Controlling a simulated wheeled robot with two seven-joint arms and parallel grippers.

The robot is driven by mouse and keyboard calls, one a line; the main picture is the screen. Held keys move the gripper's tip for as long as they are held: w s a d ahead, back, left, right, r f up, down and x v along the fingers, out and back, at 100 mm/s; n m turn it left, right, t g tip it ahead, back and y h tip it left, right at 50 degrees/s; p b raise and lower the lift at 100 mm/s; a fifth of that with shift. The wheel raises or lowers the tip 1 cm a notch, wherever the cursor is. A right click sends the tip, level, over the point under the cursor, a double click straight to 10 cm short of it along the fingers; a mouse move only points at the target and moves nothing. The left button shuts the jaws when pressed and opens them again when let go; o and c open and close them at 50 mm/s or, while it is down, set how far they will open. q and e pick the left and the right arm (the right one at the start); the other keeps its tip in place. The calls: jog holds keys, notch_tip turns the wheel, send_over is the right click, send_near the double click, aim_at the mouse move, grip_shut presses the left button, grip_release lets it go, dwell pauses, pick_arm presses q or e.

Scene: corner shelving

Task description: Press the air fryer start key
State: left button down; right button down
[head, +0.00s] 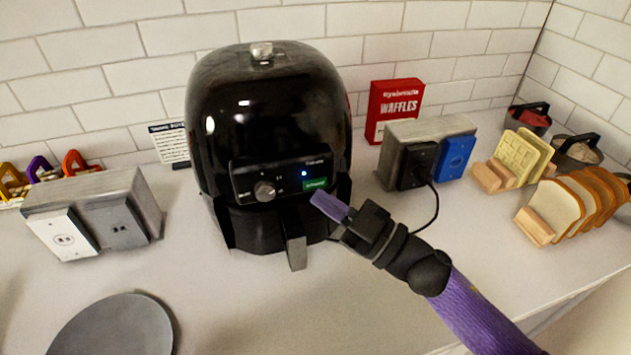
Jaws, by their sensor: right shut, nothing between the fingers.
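The black air fryer (265,120) stands upright on the counter against the tiled wall. Its control panel (245,178) has a round knob (264,191), a small lit blue light and a green key (316,184) at the lower right. My right gripper (318,197) comes in from the lower right and is shut and empty. Its purple fingertips are at the lower edge of the green key; I cannot tell whether they touch it. The fryer's drawer handle (296,252) is just below and left of the gripper. My left gripper is not in view.
A grey outlet box (145,190) stands left, and another (400,140) with a black plug and cord stands right. A red waffles box (392,104), waffles (520,155) and bread slices (560,205) are farther right. A dark plate (115,330) lies front left. The front middle counter is clear.

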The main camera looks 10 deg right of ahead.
dwell(0.4)
jog(key=shift+w, duration=0.4)
jog(key=shift+w, duration=0.3)
dwell(0.4)
dwell(0.3)
jog(key=shift+s+p, duration=0.45)
jog(key=shift+s, duration=0.3)
jog(key=s+p, duration=0.2)
jog(key=s, duration=0.3)
